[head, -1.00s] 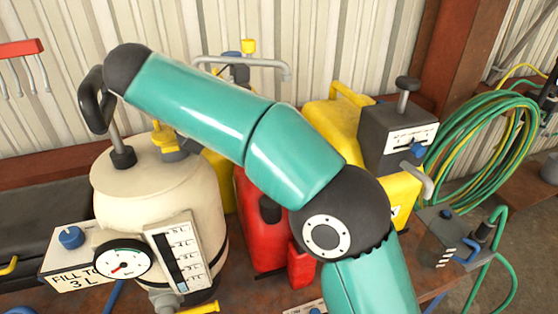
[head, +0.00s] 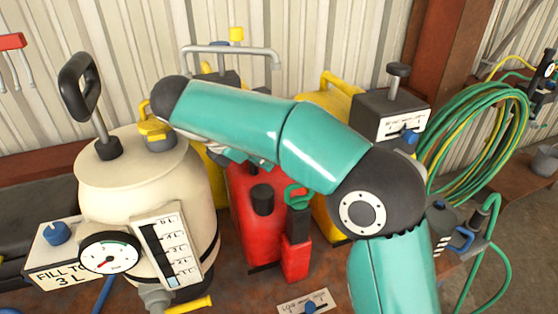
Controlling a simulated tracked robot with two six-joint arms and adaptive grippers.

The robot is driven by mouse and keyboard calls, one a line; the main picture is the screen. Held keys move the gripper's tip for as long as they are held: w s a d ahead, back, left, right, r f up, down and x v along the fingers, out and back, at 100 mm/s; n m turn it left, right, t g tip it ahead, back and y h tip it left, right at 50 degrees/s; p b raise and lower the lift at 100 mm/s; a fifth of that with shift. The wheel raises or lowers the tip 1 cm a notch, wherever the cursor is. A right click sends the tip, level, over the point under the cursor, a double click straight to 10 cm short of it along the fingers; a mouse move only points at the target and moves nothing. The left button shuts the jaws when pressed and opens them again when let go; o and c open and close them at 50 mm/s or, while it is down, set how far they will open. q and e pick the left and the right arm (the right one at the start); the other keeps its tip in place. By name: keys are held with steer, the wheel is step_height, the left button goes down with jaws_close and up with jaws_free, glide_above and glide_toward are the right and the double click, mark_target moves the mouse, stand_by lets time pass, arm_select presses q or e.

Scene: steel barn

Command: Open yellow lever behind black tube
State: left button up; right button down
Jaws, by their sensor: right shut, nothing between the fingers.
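A yellow lever (head: 188,304) sits on a grey valve at the foot of the cream tank (head: 110,195), cut by the lower picture edge. A second yellow part (head: 153,127), a looped fitting, is on the tank top. A black handle (head: 78,85) on a grey rod rises left of it. I cannot tell which is the black tube. My right gripper (head: 235,155) is mostly hidden under my right arm; a little shows above the red can. It appears shut and empty. My left gripper is out of view.
A red can (head: 255,225) stands right of the tank. Behind are yellow containers (head: 340,90) and a black box with a slider scale (head: 395,115). A green hose coil (head: 470,140) hangs at right. A dial gauge (head: 108,255) is on the tank front.

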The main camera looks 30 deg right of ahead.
steer(key=shift+w+d+f+p, duration=0.1)
steer(key=shift+d+f+p, duration=0.1)
steer(key=shift+d, duration=0.8)
steer(key=shift+d+f+p, duration=0.1)
steer(key=shift+d+f, duration=0.1)
steer(key=shift+d, duration=0.8)
